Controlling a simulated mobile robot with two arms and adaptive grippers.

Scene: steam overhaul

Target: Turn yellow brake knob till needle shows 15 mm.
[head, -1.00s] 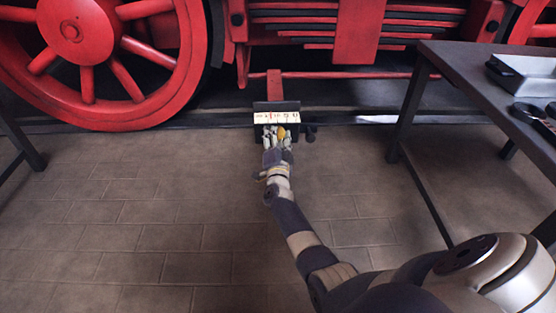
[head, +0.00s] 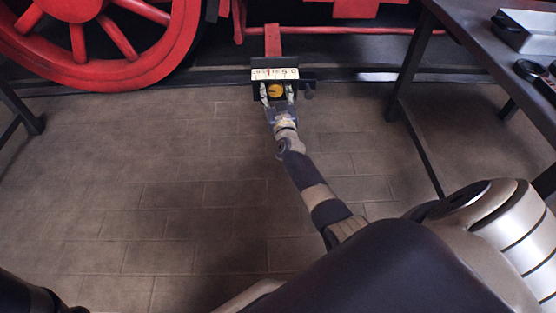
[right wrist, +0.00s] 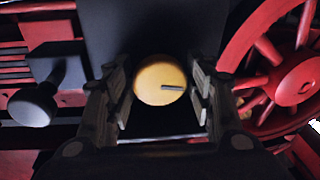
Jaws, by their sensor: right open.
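The yellow brake knob (head: 275,90) sits on the front of a dark box below a white scale strip (head: 276,74). In the right wrist view the yellow knob (right wrist: 160,80) is round, with a dark slot pointing right. My right gripper (head: 277,93) is open, with one finger on each side of the knob; in the right wrist view the fingers (right wrist: 162,92) stand apart from it with gaps. A red mark shows on the scale left of its middle; the needle reading is too small to tell. My left gripper is not in view.
A dark round side handle (right wrist: 34,106) sticks out beside the box. A red wheel (head: 85,45) of the locomotive stands behind at left. A dark table (head: 495,60) with a grey tray stands at right. The paved floor (head: 180,190) is clear.

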